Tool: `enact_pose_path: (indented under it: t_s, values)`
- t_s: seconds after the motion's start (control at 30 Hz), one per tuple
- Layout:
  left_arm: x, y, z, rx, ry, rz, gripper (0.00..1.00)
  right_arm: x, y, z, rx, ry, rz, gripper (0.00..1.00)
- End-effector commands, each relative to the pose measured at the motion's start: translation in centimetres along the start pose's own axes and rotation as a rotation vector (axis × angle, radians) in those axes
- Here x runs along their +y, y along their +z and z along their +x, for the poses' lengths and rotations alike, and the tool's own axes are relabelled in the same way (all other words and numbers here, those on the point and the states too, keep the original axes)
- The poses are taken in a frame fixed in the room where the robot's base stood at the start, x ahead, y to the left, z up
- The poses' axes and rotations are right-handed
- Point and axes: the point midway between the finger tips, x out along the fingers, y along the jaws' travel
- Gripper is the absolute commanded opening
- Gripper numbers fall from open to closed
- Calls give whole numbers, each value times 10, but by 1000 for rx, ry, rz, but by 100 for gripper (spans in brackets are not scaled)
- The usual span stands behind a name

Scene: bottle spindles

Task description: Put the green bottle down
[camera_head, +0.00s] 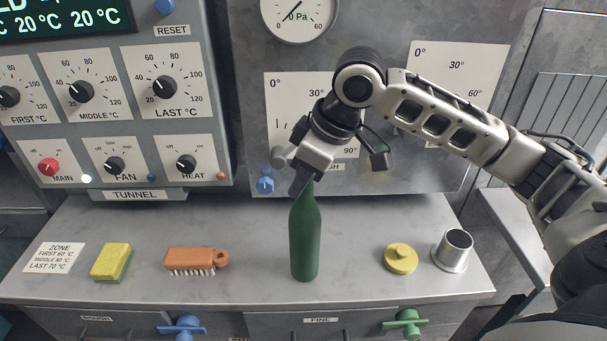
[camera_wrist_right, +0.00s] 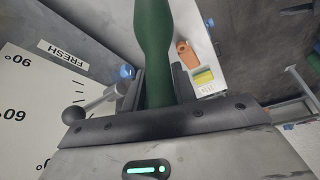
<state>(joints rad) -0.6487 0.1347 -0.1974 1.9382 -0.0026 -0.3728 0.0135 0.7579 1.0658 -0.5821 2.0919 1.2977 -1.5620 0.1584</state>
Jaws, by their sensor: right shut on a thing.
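The green bottle (camera_head: 304,240) is upright at the middle of the grey counter (camera_head: 345,262). In the head view its base appears at or just above the counter top; I cannot tell if it touches. My right gripper (camera_head: 304,182) is shut on the bottle's neck from above. The right wrist view shows the green bottle (camera_wrist_right: 154,50) running up between the fingers. The bottle's top is hidden by the gripper. My left gripper is not in view.
An orange brush (camera_head: 192,259) and a yellow-green sponge (camera_head: 111,262) lie left of the bottle. A yellow knobbed disc (camera_head: 401,257) and a metal cup (camera_head: 453,250) stand to the right. A panel with dials (camera_head: 120,90) rises behind. Counter beside the bottle is clear.

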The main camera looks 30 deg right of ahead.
Motion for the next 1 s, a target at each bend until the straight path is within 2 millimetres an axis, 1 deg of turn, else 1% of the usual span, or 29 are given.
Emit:
enact_pose_path:
  t_s: [0.07,0.1,0.13,0.17,0.43,0.57,0.67,0.9,1.0]
  values:
    - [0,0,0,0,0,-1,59,0,0,2,2,0,0,0]
    - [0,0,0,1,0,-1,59,0,1,2,-1,0,0,36]
    - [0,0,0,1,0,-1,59,0,1,2,-1,0,0,44]
    - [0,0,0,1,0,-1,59,0,1,2,-1,0,0,49]
    - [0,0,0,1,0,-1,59,0,0,2,0,0,0,49]
    - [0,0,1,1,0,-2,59,0,-1,-7,1,1,1,49]
    - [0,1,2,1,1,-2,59,1,-1,-22,3,3,0,49]
    - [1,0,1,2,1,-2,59,1,-1,-76,4,5,0,49]
    - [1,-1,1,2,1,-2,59,0,-1,-95,4,3,0,49]
